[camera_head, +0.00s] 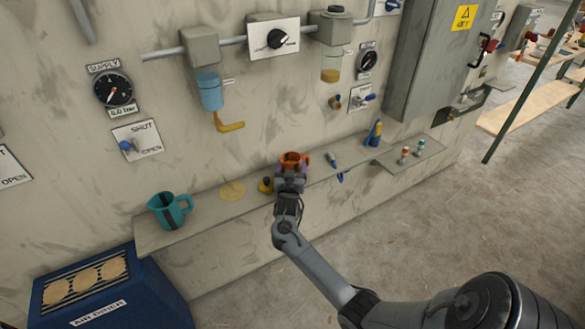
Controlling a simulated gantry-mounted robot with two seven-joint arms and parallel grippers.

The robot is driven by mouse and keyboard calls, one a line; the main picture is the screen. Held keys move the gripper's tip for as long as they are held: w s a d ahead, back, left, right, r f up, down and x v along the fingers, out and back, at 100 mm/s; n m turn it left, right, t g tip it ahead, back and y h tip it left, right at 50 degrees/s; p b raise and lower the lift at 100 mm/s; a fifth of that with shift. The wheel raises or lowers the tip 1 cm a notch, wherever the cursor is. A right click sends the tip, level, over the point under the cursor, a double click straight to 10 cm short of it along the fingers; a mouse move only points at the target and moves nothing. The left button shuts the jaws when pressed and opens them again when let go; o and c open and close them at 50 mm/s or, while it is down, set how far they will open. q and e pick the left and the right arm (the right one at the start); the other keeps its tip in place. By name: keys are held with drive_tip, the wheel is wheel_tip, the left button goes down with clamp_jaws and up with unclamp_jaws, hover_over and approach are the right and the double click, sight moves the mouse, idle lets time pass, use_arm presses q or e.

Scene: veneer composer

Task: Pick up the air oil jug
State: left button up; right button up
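An orange jug (293,157) stands on the wall shelf, its handle to the right; its lower part is hidden behind my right gripper. A teal jug (168,211) with a dark stripe stands near the shelf's left end. No readable label shows which one is the air oil jug. My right gripper (291,172) is at the orange jug, in front of it and overlapping it in the picture. Its fingers are too small and hidden to tell whether they are open or touch the jug. My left gripper is not in view.
Filter bowls (210,92) and a pipe are on the wall above. A blue air dryer (110,295) stands lower left.

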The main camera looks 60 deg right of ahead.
sight(292, 158)
drive_tip(key=c, duration=0.7)
drive_tip(key=shift+r, duration=0.15)
drive_tip(key=shift+c, duration=0.2)
drive_tip(key=shift+r+p, duration=0.35)
drive_tip(key=shift+r, duration=0.2)
wheel_tip(292, 158, up, 3)
drive_tip(key=shift+r+p, duration=0.2)
drive_tip(key=shift+p, duration=0.7)
drive_tip(key=s+d+r+p, duration=0.3)
drive_tip(key=s+d+r, duration=0.3)
drive_tip(key=s, duration=0.3)
drive_tip(key=shift+d+r, duration=0.15)
drive_tip(key=shift+d, duration=0.65)
